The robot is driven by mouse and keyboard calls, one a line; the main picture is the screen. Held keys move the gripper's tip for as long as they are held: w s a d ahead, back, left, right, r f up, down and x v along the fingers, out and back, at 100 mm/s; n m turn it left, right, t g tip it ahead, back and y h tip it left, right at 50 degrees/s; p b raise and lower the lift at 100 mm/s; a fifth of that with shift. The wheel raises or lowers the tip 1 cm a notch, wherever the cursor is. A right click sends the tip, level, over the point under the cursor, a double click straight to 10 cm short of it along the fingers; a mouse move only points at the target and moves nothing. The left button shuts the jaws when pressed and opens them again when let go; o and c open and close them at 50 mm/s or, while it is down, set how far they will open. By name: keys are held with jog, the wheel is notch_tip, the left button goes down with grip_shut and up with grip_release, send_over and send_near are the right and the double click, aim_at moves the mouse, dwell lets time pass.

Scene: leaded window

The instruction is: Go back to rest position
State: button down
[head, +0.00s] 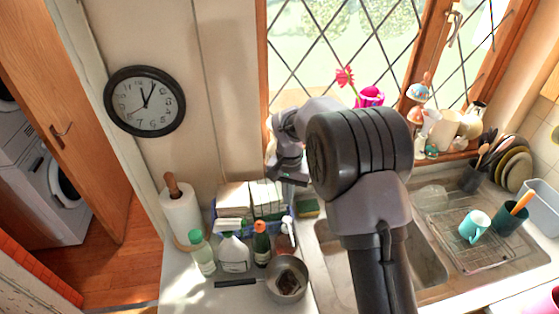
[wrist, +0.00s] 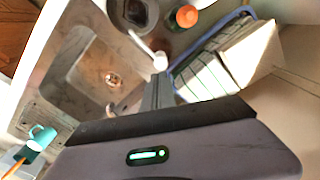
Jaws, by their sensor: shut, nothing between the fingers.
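My gripper (head: 287,177) is raised in front of the wall and window corner, above the blue basket and the counter. Its fingers also show in the wrist view (wrist: 157,92), closed together with nothing between them. My arm rises from the bottom of the head view and bends back toward the window, hiding part of the sink. The gripper appears clear of the items below.
A blue basket (head: 287,211) with boxes, several bottles, a paper towel roll (head: 180,213) and a saucepan (head: 288,279) crowd the counter. The sink (wrist: 74,78) lies right, with a teal mug (head: 474,226) on the drainer. The sill holds vases and a pink flower (head: 345,76).

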jog(key=s+d+r+t+y+b, duration=0.1)
jog(key=s+d+r+t+b, duration=0.15)
jog(key=s+b, duration=0.55)
jog(key=s+d+r+t+b, duration=0.1)
jog(key=s+d+b, duration=0.3)
jog(key=s+b, duration=0.4)
jog(key=s+f+t+b, duration=0.1)
jog(key=s+f+b, duration=0.3)
jog(key=s, duration=0.3)
jog(key=s+d+f+t+y+b, duration=0.1)
jog(key=s+f+b, duration=0.3)
jog(key=s, duration=0.4)
jog(key=shift+f+m, duration=0.15)
jog(key=shift+m, duration=0.15)
